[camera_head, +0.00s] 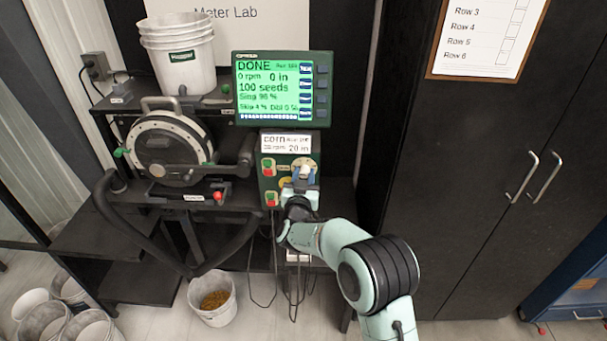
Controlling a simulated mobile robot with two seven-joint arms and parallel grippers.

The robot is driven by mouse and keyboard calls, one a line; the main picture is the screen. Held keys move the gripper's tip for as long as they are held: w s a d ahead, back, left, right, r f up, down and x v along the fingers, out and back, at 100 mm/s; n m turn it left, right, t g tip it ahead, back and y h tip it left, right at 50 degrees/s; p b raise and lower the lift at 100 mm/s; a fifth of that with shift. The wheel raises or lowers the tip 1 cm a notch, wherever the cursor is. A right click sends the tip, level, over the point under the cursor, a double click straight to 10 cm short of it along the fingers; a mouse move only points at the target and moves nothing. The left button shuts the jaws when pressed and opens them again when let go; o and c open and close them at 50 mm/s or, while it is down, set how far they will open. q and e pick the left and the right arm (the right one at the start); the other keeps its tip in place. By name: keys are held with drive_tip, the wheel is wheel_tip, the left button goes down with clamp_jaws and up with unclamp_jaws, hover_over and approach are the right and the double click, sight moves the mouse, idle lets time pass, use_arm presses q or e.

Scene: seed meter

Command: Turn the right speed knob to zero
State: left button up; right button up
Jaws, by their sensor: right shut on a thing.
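The green control box (268,183) stands below the display, with a label reading "corn" and "20 in" along its top. A round pale dial with a knob (306,167) sits on the right of its face. My right gripper (303,177) reaches up to the box from below and is shut on the knob. The gripper hides the lower right of the box and most of the knob, so the pointer cannot be read. The display (283,88) shows "DONE", "0 rpm", "0 in" and "100 seeds". My left gripper is not in view.
Red and green buttons sit on the box's left side. The round seed meter (172,143) with its hopper bucket (181,52) stands left of it. Cables hang below the box. A bucket of seed (213,300) is on the floor. A dark cabinet (470,150) stands right.

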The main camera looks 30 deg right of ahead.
drive_tip(key=n+p, duration=0.1)
drive_tip(key=n, duration=0.3)
drive_tip(key=shift+n+t, duration=0.3)
drive_tip(key=shift+n, duration=0.1)
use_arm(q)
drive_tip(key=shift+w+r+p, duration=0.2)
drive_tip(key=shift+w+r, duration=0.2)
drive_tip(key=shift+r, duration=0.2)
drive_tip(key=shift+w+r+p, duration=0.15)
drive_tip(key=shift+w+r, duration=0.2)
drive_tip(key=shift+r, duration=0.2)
use_arm(e)
drive_tip(key=shift+s+n+y, duration=0.1)
drive_tip(key=shift+n+y, duration=0.2)
drive_tip(key=shift+n, duration=2.1)
drive_tip(key=shift+f+t, duration=0.1)
drive_tip(key=shift+t, duration=0.2)
drive_tip(key=o, duration=1)
drive_tip(key=shift+o, duration=0.2)
